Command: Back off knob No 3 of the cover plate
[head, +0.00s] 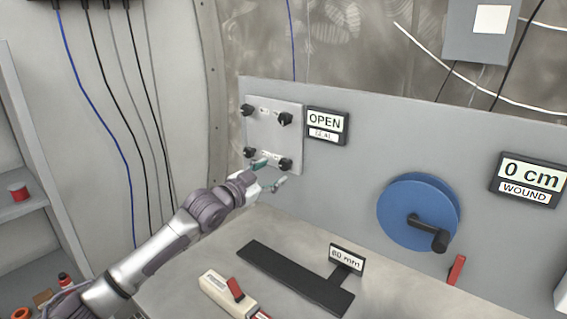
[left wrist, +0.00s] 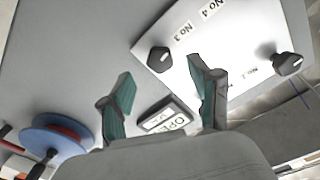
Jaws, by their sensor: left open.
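The pale square cover plate (head: 272,128) is on the grey panel in the head view, with a black knob near each corner. My open left gripper (head: 270,174) is by the plate's lower edge, close to the lower right knob (head: 285,164). The left wrist view shows the plate (left wrist: 228,45) at an angle beyond the open, empty fingers (left wrist: 165,95). One knob (left wrist: 159,60) shows between the fingertips, apart from both; another (left wrist: 290,65) is at the right. My right gripper is out of view.
An "OPEN" sign (head: 327,125) is right of the plate. A blue reel (head: 410,205) with a black crank and a "0 cm WOUND" sign (head: 528,180) are further right. A black T-shaped piece (head: 290,277) and a white block with a red lever (head: 226,295) lie on the bench.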

